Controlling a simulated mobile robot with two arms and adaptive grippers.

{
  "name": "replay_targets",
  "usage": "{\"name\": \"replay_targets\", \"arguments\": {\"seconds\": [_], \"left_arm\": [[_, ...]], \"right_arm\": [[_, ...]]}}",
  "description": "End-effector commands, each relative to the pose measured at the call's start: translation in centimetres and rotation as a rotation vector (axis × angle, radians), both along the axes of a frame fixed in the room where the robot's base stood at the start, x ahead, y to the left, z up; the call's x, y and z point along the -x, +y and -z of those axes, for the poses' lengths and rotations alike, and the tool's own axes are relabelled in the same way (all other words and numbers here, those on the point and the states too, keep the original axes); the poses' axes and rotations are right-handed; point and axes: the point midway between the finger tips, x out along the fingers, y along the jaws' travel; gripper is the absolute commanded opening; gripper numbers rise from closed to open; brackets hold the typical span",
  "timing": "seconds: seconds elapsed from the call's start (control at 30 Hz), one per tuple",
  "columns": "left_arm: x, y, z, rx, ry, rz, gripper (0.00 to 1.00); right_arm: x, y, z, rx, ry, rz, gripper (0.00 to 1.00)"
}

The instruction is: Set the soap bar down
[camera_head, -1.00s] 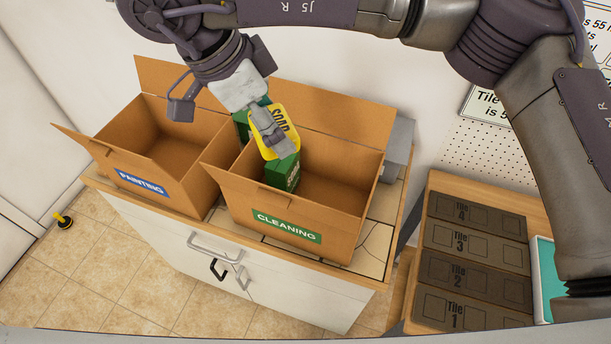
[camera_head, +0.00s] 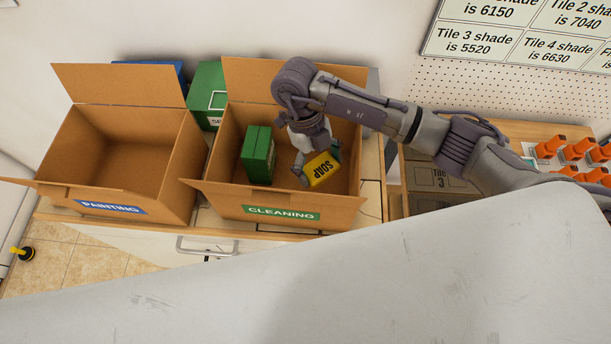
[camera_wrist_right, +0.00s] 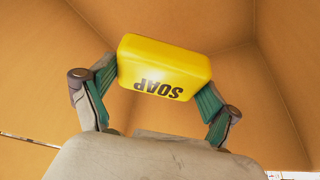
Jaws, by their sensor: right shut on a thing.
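The yellow soap bar (camera_head: 321,171) is inside the cardboard box labelled CLEANING (camera_head: 228,203), in its right half. My right gripper (camera_head: 318,160) reaches down into this box and is shut on the soap bar. In the right wrist view the soap bar (camera_wrist_right: 163,68) sits between the two green-padded fingers of my right gripper (camera_wrist_right: 160,85), with cardboard walls around it. Whether the bar touches the box floor cannot be told. My left gripper is not in view.
A green box (camera_head: 258,155) stands in the CLEANING box, left of the soap. The PAINTING box (camera_head: 110,208) stands to the left and looks empty. A larger green container (camera_head: 208,92) is behind the boxes. Tiles (camera_head: 430,180) lie on the right table.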

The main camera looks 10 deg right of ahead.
Motion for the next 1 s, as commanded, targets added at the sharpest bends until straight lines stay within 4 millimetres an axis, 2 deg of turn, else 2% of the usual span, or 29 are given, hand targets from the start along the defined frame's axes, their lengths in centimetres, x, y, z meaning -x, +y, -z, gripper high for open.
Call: {"name": "replay_targets", "arguments": {"seconds": [0.1,0.27,0.5,0.9,0.93,1.0], "left_arm": [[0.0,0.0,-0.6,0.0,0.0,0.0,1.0],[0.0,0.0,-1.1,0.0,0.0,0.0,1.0],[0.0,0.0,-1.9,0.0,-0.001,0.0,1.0],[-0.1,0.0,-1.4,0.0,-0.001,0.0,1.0],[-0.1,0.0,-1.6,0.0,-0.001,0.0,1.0],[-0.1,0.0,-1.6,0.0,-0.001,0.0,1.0]], "right_arm": [[0.1,0.1,1.8,0.0,0.003,0.0,0.5],[0.0,0.0,3.3,0.001,0.001,-0.001,0.5],[0.0,0.0,6.4,0.001,0.002,-0.002,0.5],[-0.1,0.0,7.2,0.001,-0.001,-0.005,0.5],[-0.1,0.0,7.0,0.001,-0.001,-0.005,0.93],[-0.1,0.0,7.0,0.0,-0.001,-0.004,1.0]]}}
